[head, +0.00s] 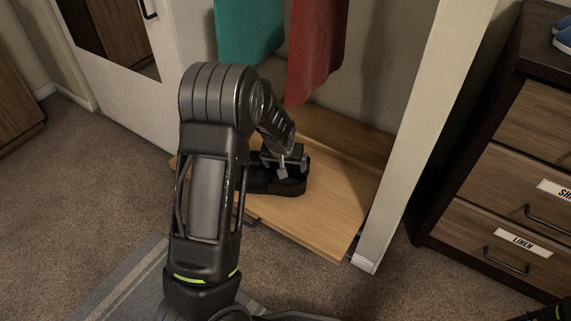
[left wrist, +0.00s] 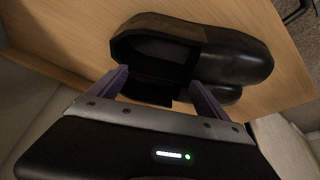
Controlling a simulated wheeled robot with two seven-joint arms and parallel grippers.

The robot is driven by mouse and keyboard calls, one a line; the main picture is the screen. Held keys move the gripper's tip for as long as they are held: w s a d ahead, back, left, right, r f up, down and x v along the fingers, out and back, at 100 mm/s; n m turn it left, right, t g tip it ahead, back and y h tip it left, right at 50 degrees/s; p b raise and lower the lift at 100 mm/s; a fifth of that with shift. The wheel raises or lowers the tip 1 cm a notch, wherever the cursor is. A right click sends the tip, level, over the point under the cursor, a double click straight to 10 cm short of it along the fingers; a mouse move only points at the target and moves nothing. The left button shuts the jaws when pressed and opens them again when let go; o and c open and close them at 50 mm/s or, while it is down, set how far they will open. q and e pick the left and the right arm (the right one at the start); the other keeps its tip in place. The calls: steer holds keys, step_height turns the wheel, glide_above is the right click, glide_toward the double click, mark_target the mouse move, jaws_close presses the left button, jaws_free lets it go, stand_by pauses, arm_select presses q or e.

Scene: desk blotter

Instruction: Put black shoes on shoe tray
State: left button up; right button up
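A pair of black shoes lies on a flat wooden board, which looks like the shoe tray (head: 335,208), at the closet floor. One black shoe (head: 288,187) shows below my left gripper (head: 292,167) in the head view; my arm hides part of the pair. In the left wrist view, one shoe (left wrist: 235,50) lies across the board (left wrist: 70,38), with its opening in sight. The other shoe (left wrist: 222,95) is partly hidden behind it and my fingers. My left gripper's fingers (left wrist: 158,85) are apart, close to the shoes, with no clear grip on them.
A teal cloth (head: 248,30) and a red cloth (head: 316,50) hang above the board. A white closet post (head: 425,130) stands on the right. A dark dresser (head: 520,150) is beyond it. Open carpet (head: 85,195) lies at left.

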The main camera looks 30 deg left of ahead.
arm_select(q)
steer(key=shift+o, duration=0.6)
steer(key=shift+d, duration=0.1)
steer(key=shift+r+p, duration=0.3)
steer(key=shift+r, duration=0.2)
steer(key=p+v, duration=0.5)
steer(key=v, duration=0.6)
steer(key=shift+s, duration=0.25)
